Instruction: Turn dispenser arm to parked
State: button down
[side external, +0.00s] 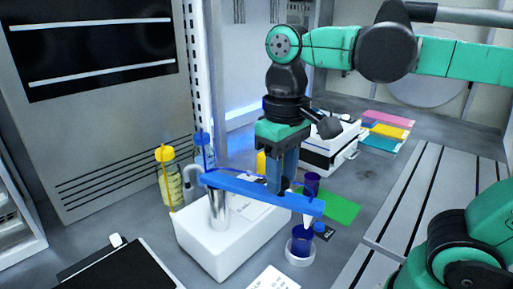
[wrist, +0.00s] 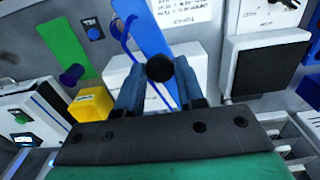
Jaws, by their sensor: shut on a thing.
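The dispenser has a white base (side external: 215,246), a silver post (side external: 218,207) and a long flat blue dispenser arm (side external: 240,189) on top. A pale nozzle (side external: 306,220) hangs from the arm's right end, above a dark blue cup in a white round holder (side external: 301,257). My gripper (side external: 281,187) points down over the arm, right of its middle. In the wrist view my gripper (wrist: 160,92) is shut on a round black knob (wrist: 160,68), with the blue arm (wrist: 150,35) running beneath it. The fingers partly hide the arm.
A green mat (side external: 341,208), a purple cup (side external: 311,182) and a blue disc with a dark label (side external: 319,228) lie close to the arm's right end. Yellow-capped (side external: 166,180) and blue-capped (side external: 203,150) bottles stand at its left end. A white device (side external: 335,147) is behind.

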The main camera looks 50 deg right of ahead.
aim_at(257, 191)
jog(key=a+m, duration=0.8)
jog(key=m, duration=0.1)
jog(key=shift+w+a, duration=0.3)
jog(key=shift+w, duration=0.1)
jog(key=c, duration=0.5)
grip_release()
jog(key=shift+c, duration=0.2)
jog(key=shift+r, duration=2.8)
jog(key=w+d+f+n+t, duration=0.2)
jog(key=d+f+n+t, duration=0.5)
jog(key=d+f, duration=0.5)
jog(key=shift+w+d+n, duration=0.2)
jog(key=shift+w+n, duration=0.1)
jog(key=shift+n, duration=0.7)
